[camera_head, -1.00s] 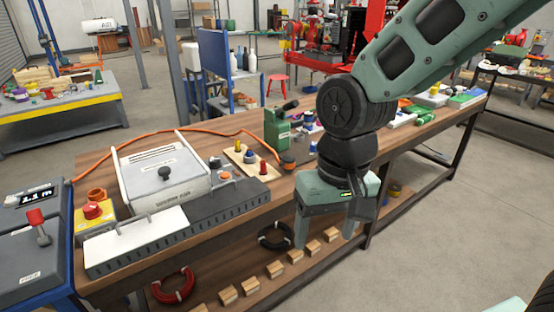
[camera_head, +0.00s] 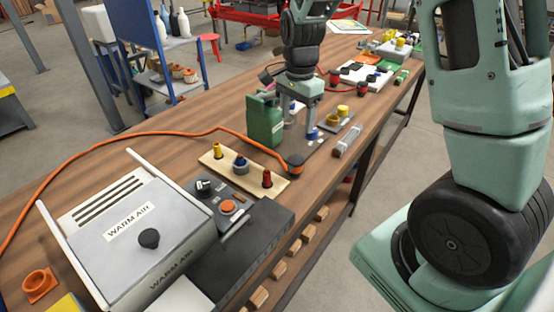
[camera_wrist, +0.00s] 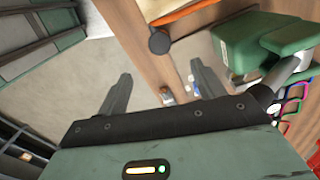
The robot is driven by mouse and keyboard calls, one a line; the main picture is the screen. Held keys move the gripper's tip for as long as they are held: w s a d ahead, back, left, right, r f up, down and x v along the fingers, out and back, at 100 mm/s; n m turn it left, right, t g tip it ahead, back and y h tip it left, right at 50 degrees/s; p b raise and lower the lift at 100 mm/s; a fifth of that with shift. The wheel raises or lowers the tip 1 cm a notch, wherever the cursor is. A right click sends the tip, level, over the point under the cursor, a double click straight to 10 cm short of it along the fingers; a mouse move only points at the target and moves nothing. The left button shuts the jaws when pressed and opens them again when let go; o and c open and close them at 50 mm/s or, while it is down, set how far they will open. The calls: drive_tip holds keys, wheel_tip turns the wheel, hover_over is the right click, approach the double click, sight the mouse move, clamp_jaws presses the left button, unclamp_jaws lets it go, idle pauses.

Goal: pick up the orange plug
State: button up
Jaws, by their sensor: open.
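The orange plug (camera_head: 296,162), with a dark body and orange on top, sits at the end of the orange cable (camera_head: 200,134), on the bench near a pale board of coloured pegs. In the wrist view a dark round end (camera_wrist: 159,42) beside the orange cable (camera_wrist: 185,12) appears to be this plug. It is beyond the fingertips, not between them. My gripper (camera_head: 312,112) is above the bench, behind and slightly right of the plug, and apart from it. In the wrist view my gripper (camera_wrist: 160,78) has its fingers wide apart and empty.
A green box (camera_head: 264,120) stands close behind the plug. The peg board (camera_head: 246,174) is left of it, with the warm air unit (camera_head: 135,235) nearer. A blue-topped item (camera_head: 312,134) is just below my gripper. The bench edge is to the right.

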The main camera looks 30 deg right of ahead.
sight(296, 159)
drive_tip(key=f, duration=0.8)
drive_tip(key=f+p, duration=0.1)
drive_tip(key=f, duration=0.2)
drive_tip(key=shift+w+d+f, duration=0.15)
drive_tip(key=shift+w+f, duration=0.1)
drive_tip(key=shift+f, duration=0.15)
drive_tip(key=shift+s+f+p, duration=0.15)
drive_tip(key=shift+f+p, duration=0.15)
drive_tip(key=shift+f, duration=1.15)
drive_tip(key=shift+s+f+p, duration=0.15)
drive_tip(key=shift+f+p, duration=0.15)
drive_tip(key=shift+f, duration=1.1)
drive_tip(key=c, duration=1.2)
